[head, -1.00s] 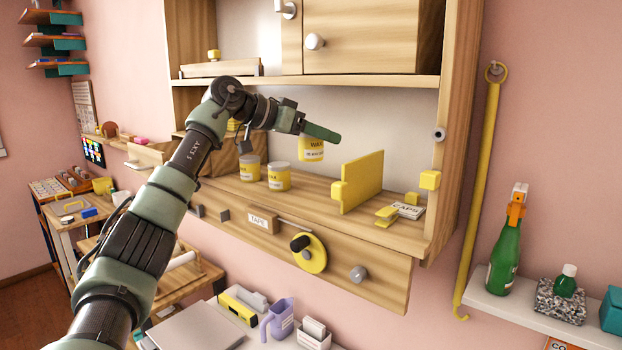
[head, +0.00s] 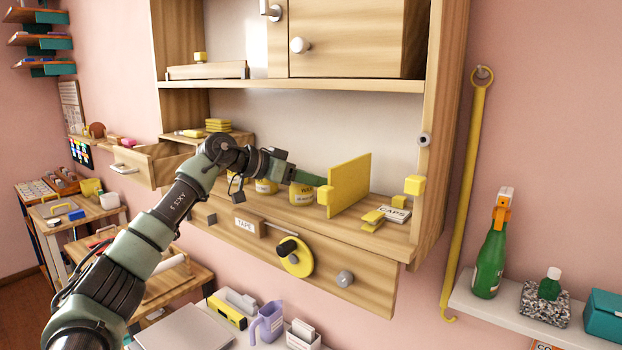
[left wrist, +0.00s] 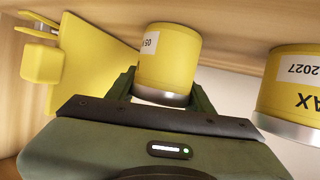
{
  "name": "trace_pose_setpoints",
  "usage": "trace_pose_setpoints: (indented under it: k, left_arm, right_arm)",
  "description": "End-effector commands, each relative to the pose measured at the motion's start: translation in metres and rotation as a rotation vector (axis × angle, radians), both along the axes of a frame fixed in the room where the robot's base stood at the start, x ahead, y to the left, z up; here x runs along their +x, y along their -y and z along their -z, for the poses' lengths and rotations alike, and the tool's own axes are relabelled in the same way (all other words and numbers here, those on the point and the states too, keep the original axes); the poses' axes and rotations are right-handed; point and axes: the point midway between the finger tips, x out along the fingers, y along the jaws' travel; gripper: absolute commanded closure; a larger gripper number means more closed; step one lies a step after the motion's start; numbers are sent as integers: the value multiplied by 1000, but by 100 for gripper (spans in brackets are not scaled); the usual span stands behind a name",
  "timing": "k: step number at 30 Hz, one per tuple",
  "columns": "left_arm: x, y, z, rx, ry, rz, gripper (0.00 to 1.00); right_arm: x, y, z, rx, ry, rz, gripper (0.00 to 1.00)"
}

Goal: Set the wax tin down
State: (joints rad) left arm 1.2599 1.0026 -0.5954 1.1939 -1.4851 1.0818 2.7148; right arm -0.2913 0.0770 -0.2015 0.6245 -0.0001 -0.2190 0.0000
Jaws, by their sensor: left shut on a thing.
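My left gripper (head: 306,181) is shut on a yellow wax tin (head: 302,195) with a white label. In the left wrist view the tin (left wrist: 168,58) is upright between the two fingers, its silver lid toward the gripper body. Its base is at or very near the shelf (head: 395,238); I cannot tell whether it touches. Another wax tin (head: 266,187) stands to its left, partly hidden by my arm, and also shows in the left wrist view (left wrist: 293,92). A yellow upright divider (head: 350,183) stands just right of the held tin. My right gripper is not in view.
Yellow blocks and a CAPS card (head: 396,215) lie right of the divider. A TAPE drawer (head: 250,228) with a yellow disc (head: 297,259) is below the shelf front. The upper cabinet board (head: 320,86) is overhead.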

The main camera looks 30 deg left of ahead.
Motion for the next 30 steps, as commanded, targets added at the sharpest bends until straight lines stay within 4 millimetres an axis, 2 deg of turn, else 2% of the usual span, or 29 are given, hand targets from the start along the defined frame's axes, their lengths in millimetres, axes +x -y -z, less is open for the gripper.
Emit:
trace_pose_setpoints:
  k: [7, 8, 9, 10, 21, 25, 30]
  left_arm:
    - [0, 0, 2, 0, 0, 0, 94]
    - [0, 0, 2, 0, 0, 0, 43]
    - [0, 0, 2, 0, 0, 0, 32]
    - [0, 0, 2, 0, 0, 0, 27]
    - [0, 0, -1, 0, 1, 0, 27]
    - [-13, -9, -5, 3, 3, -2, 27]
    - [-43, -25, -18, 2, 4, -3, 27]
  right_arm:
    - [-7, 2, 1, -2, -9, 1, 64]
    - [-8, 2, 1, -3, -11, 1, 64]
    - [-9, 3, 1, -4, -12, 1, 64]
    - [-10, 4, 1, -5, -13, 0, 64]
    - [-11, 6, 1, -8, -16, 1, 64]
    - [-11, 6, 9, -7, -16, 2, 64]
    - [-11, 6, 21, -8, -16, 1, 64]
